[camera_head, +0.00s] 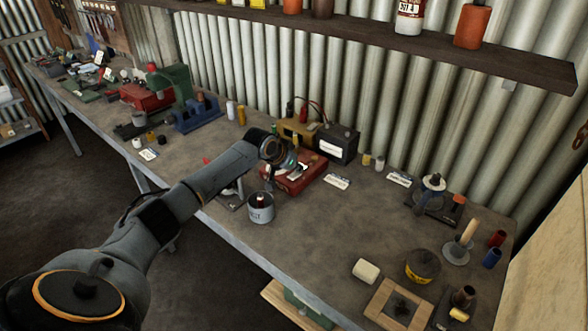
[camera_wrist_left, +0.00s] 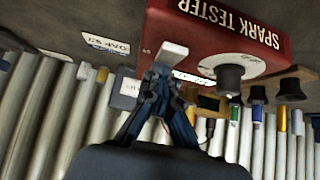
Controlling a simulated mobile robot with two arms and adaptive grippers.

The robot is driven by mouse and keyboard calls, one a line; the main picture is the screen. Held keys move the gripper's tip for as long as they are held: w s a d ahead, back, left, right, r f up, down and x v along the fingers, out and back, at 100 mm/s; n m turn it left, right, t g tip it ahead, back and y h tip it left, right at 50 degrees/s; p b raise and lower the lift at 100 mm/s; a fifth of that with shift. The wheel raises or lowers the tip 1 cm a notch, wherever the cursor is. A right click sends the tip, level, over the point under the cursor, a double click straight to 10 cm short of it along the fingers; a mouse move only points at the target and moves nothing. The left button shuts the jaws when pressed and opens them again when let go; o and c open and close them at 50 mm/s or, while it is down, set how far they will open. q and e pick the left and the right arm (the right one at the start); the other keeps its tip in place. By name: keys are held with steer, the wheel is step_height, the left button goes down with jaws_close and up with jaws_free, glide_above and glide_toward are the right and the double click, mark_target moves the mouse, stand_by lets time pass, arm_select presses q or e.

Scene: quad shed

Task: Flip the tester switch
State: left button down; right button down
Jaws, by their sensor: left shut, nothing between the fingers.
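The red spark tester (camera_head: 308,179) sits on the workbench, partly hidden behind my left arm's wrist. In the left wrist view its red face (camera_wrist_left: 215,45) appears upside down with "SPARK TESTER" lettering and a dark round knob (camera_wrist_left: 231,74) on a pale dial. A pale switch lever (camera_wrist_left: 173,50) stands out at the tester's edge. My left gripper (camera_wrist_left: 163,72) is shut and empty, its fingertips right by the lever; I cannot tell whether they touch it. In the head view the left gripper (camera_head: 290,163) is over the tester. My right gripper is not in view.
A grey tin (camera_head: 261,208) stands close in front of the tester. A black battery-like box (camera_head: 337,145) stands behind it. A blue vise (camera_head: 197,114) is to the left. A yellow-banded pot (camera_head: 422,266) and a wooden frame (camera_head: 396,305) lie right; the bench between is mostly clear.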

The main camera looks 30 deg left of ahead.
mark_target(297, 173)
arm_select(q)
steer(key=shift+w, duration=0.3)
steer(key=shift+r+p, duration=0.3)
steer(key=shift+p, duration=0.15)
step_height(297, 173, up, 4)
steer(key=p, duration=0.4)
steer(key=shift+w+d, duration=0.1)
steer(key=shift+s+b, duration=0.35)
steer(key=shift+b, duration=0.2)
steer(key=b+v, duration=0.2)
steer(key=v, duration=0.6)
steer(key=shift+r, duration=0.6)
